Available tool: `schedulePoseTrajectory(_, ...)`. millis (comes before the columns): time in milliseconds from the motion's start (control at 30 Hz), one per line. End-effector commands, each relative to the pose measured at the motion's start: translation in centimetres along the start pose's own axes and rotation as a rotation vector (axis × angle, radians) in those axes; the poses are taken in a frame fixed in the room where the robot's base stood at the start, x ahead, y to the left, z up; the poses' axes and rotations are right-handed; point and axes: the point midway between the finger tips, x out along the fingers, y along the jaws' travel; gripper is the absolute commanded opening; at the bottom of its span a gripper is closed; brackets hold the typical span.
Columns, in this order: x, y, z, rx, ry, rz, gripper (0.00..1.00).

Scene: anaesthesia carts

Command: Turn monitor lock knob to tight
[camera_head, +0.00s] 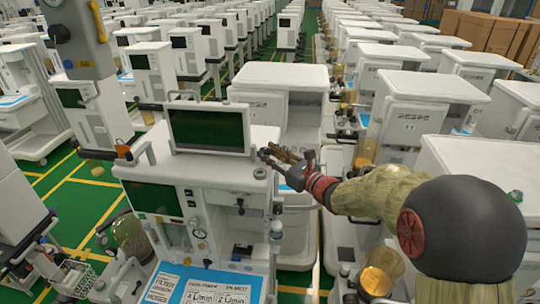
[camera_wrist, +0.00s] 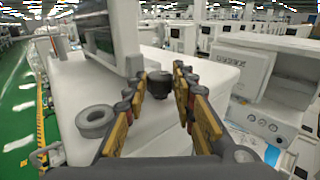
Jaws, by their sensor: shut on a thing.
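The monitor (camera_head: 210,128) stands on top of a white anaesthesia cart (camera_head: 215,172), its dark screen facing the head camera. My gripper (camera_head: 280,156) is at the right side of the monitor, just above the cart top. In the wrist view, the black lock knob (camera_wrist: 160,84) sits between the fingertips of my gripper (camera_wrist: 160,88), beside the monitor's mount. The fingers are shut on it from both sides. The monitor (camera_wrist: 112,35) also shows at the upper left there. The knob's marking and turn angle cannot be read. In the head view the knob is hidden or too small to make out.
A grey ring-shaped part (camera_wrist: 95,121) lies on the cart top, left of my fingers. Another white cart (camera_head: 282,104) stands close behind, and more carts stand close on the right. Green floor aisles with yellow lines run to the left.

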Motion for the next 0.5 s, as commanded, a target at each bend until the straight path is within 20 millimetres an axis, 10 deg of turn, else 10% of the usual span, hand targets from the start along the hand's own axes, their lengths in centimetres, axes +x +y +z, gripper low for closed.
schedulePoseTrajectory(500,0.02,-0.02,0.08,-0.001,-0.001,0.001,0.44)
